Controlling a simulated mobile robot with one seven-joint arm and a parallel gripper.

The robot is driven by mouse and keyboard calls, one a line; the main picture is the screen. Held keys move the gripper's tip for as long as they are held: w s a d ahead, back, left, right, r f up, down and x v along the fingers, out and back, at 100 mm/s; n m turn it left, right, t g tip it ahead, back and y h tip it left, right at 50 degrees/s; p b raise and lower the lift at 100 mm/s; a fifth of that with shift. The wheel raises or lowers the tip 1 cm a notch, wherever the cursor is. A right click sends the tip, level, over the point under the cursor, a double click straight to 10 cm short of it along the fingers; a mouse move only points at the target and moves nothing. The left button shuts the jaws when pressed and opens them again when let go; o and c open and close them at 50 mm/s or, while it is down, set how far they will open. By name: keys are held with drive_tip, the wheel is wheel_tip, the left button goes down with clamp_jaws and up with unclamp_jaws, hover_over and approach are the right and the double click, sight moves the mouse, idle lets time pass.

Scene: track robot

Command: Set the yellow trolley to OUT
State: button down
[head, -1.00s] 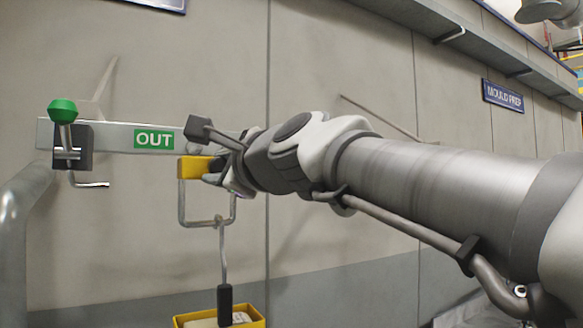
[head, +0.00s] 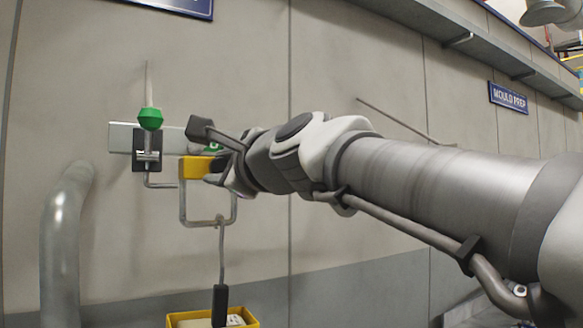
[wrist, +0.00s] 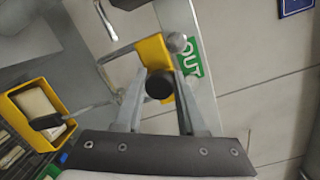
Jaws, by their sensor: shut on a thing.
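The yellow trolley (head: 194,168) hangs at the grey rail (head: 120,138), just right of the rail's left end bracket. It also shows in the wrist view (wrist: 152,52). The green OUT label (head: 212,147) is mostly hidden behind the trolley and my wrist; in the wrist view the label (wrist: 190,62) lies right beside the trolley. My gripper (head: 218,174) is at the trolley's right side, shut on it; in the wrist view a dark round knob (wrist: 159,86) sits between the fingers. A bent metal frame and hook hang below the trolley.
A green-knobbed stop (head: 150,119) with a dark bracket and a bent rod stands close left of the trolley. A yellow bin (head: 245,314) hangs below the hook. A thick grey pipe (head: 62,230) rises at left. The wall lies close behind.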

drive_tip(key=shift+s+a, duration=0.1)
drive_tip(key=shift+a, duration=0.1)
drive_tip(key=c, duration=0.5)
unclamp_jaws()
drive_tip(key=shift+s+a, duration=0.1)
drive_tip(key=shift+a, duration=0.05)
drive_tip(key=shift+d, duration=0.2)
drive_tip(key=shift+s+d, duration=0.2)
drive_tip(key=b+v, duration=0.3)
drive_tip(key=v, duration=1.3)
drive_tip(key=shift+s+d, duration=0.2)
drive_tip(key=shift+s, duration=0.1)
